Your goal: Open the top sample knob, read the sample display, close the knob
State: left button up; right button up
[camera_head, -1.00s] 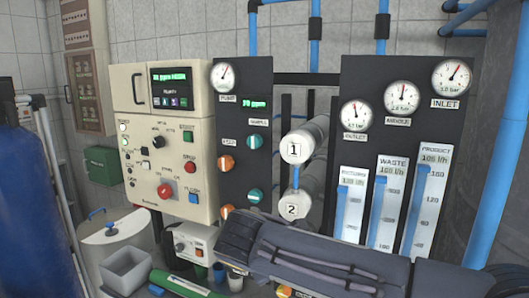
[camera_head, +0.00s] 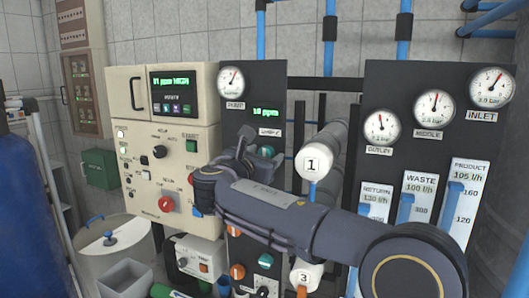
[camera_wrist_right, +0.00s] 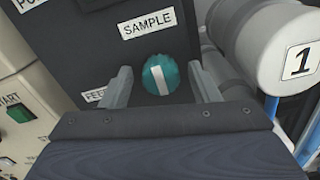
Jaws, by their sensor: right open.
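The top sample knob (camera_wrist_right: 160,75) is teal with a white bar, just below the SAMPLE label (camera_wrist_right: 147,24) in the right wrist view. The bar stands nearly upright there, slightly tilted. In the head view the knob (camera_head: 267,151) is partly hidden behind my right gripper (camera_head: 254,147). My right gripper (camera_wrist_right: 162,86) is open, one finger on each side of the knob; I cannot tell whether either touches it. The green sample display (camera_head: 265,112), above the knob, seems to read 10 ppm. My left gripper is not in view.
White vessels, one marked 1 (camera_head: 312,162), stand close to the right of the knob panel. The cream control cabinet (camera_head: 128,200) is on its left. Gauges and flow tubes fill the dark right panel (camera_head: 400,85). My right arm crosses in front of the lower panels.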

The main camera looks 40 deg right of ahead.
jog(key=shift+w+d, duration=0.1)
jog(key=shift+d, duration=0.2)
jog(key=c, duration=1)
